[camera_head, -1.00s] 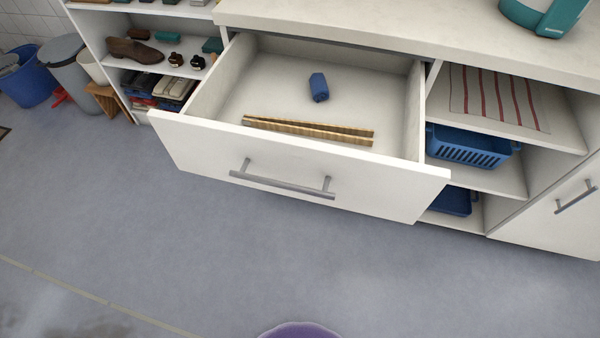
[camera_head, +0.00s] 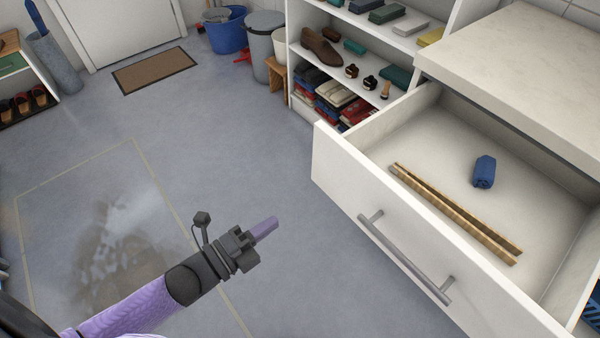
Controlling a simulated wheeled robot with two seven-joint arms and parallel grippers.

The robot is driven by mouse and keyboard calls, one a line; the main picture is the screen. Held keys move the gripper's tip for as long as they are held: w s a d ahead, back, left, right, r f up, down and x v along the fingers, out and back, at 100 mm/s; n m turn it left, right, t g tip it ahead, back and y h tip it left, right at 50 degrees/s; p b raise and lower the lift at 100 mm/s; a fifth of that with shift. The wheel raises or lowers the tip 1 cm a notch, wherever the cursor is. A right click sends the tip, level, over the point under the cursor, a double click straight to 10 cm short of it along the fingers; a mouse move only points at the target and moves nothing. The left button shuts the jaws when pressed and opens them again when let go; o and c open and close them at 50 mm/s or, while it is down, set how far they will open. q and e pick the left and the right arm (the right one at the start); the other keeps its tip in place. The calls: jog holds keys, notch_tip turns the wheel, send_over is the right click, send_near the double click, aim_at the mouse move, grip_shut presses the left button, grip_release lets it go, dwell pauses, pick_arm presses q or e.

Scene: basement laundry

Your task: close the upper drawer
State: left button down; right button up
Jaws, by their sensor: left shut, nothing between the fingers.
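The upper drawer (camera_head: 432,232) is pulled out from the white cabinet on the right. Its white front carries a grey bar handle (camera_head: 405,258). Inside lie a rolled blue cloth (camera_head: 484,171) and a long, light wooden strip-like item (camera_head: 455,212). My left gripper (camera_head: 265,229) is shut and empty, over the floor to the left of the drawer front and apart from it. My right gripper is not in view.
The cabinet top (camera_head: 520,65) is bare where it shows. A shelf with shoes (camera_head: 320,47) and folded cloths stands behind the drawer. A blue bucket (camera_head: 225,30), a grey bin (camera_head: 265,42) and a doormat (camera_head: 154,70) are at the back. Open floor lies left of the drawer.

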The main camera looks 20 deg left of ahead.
aim_at(337, 179)
pick_arm(q)
jog(key=b+x, duration=0.2)
jog(key=x, duration=0.5)
jog(key=b+x, duration=0.2)
jog(key=x, duration=0.4)
jog(key=shift+w+d+r+b, duration=0.25)
jog(key=shift+d+b, duration=0.1)
jog(key=shift+w, duration=0.1)
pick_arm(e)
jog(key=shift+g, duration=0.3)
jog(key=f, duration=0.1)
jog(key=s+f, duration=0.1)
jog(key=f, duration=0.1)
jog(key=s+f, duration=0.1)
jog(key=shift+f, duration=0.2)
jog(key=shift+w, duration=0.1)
pick_arm(q)
jog(key=shift+d+r, duration=0.1)
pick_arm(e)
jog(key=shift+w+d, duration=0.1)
